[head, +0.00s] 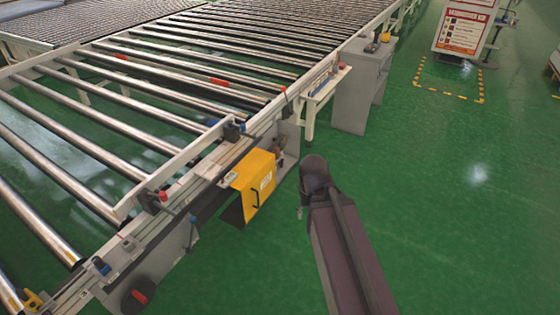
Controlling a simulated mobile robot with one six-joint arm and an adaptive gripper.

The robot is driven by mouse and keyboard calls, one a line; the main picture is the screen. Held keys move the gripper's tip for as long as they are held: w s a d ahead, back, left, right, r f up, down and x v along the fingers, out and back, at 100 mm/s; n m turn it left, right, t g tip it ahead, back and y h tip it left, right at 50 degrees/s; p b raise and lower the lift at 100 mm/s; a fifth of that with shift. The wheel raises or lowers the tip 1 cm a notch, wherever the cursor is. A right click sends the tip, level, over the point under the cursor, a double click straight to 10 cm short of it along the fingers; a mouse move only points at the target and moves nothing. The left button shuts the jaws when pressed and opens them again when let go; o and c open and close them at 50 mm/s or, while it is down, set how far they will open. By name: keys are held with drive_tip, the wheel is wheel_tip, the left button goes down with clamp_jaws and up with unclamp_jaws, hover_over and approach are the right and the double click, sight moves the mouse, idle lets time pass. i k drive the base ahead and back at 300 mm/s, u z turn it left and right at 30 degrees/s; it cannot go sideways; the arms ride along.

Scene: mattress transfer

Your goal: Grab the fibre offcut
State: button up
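I cannot make out a fibre offcut for certain in the head view. My dark arm (345,250) reaches up from the bottom edge and ends in a rounded joint (315,175) over the green floor, right of the conveyor. A small pale part (300,212) shows at the arm's left side and may belong to my gripper. It is too small to show fingers, and the rest is hidden behind the arm. I see nothing held.
A roller conveyor (190,45) fills the left, with small red pieces (219,82) on it. A yellow panel (255,182) hangs from its near side. A grey cabinet (358,90) stands beyond, and a sign board (464,27) at the back right. The floor at right is clear.

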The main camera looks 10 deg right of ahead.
sight(275, 149)
drive_tip(key=z, duration=0.1)
drive_tip(key=k, duration=0.1)
drive_tip(key=u, duration=0.3)
drive_tip(key=i, duration=1.35)
drive_tip(key=z, duration=0.25)
